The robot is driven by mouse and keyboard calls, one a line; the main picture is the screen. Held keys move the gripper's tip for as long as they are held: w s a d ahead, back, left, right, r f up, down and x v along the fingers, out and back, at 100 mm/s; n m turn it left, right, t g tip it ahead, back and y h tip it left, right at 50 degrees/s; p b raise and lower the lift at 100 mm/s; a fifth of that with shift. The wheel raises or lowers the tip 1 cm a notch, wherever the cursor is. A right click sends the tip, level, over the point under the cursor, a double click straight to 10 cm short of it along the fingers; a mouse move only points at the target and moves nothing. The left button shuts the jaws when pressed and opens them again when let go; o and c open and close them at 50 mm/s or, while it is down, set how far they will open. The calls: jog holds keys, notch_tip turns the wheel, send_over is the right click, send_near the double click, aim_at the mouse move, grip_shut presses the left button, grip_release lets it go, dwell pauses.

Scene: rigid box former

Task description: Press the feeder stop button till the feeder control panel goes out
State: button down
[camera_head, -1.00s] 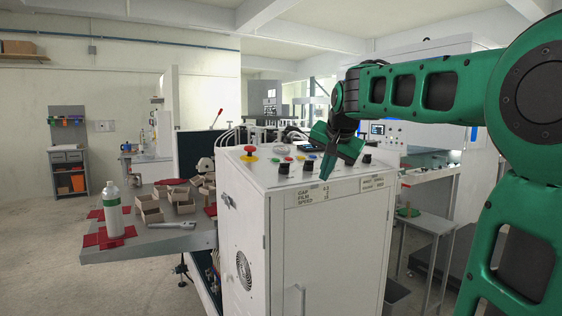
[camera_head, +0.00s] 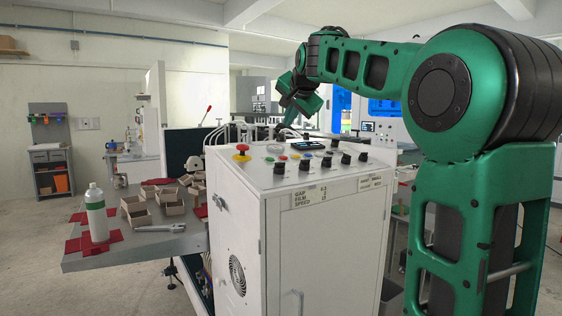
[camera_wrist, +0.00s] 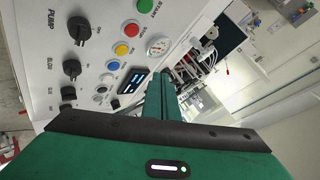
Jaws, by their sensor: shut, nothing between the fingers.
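The white control cabinet (camera_head: 325,225) has a sloping top with buttons and black knobs. In the head view a red mushroom button on a yellow base (camera_head: 241,152) sits at its left. The wrist view shows a red button (camera_wrist: 131,29), a yellow button (camera_wrist: 120,49), a blue button (camera_wrist: 113,65) and a green button (camera_wrist: 144,5). A small display (camera_wrist: 132,82) there is lit. I cannot tell which button is the feeder stop. My gripper (camera_head: 283,128) is shut and empty, over the cabinet's far side; its fingers also show in the wrist view (camera_wrist: 160,92).
A grey table (camera_head: 130,252) at left holds open cardboard boxes (camera_head: 138,213), a bottle (camera_head: 96,215) and a wrench (camera_head: 160,228). Two blue screens (camera_head: 385,107) glow behind my arm. Black knobs (camera_wrist: 78,30) stand up from the panel. Floor is clear at far left.

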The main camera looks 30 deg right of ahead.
jog(key=shift+w+f, duration=0.3)
jog(key=shift+f, duration=1.1)
jog(key=shift+w+f, duration=0.3)
jog(key=shift+f, duration=1.15)
jog(key=shift+w+f, duration=0.3)
jog(key=shift+f, duration=1.1)
jog(key=shift+w+f, duration=0.1)
jog(key=shift+f, duration=0.7)
jog(key=shift+r, duration=0.1)
jog(key=shift+s+r, duration=0.2)
jog(key=shift+r, duration=0.55)
jog(key=r, duration=0.2)
jog(key=s+r, duration=0.1)
jog(key=r, duration=0.2)
jog(key=shift+s, duration=0.1)
dwell(0.8)
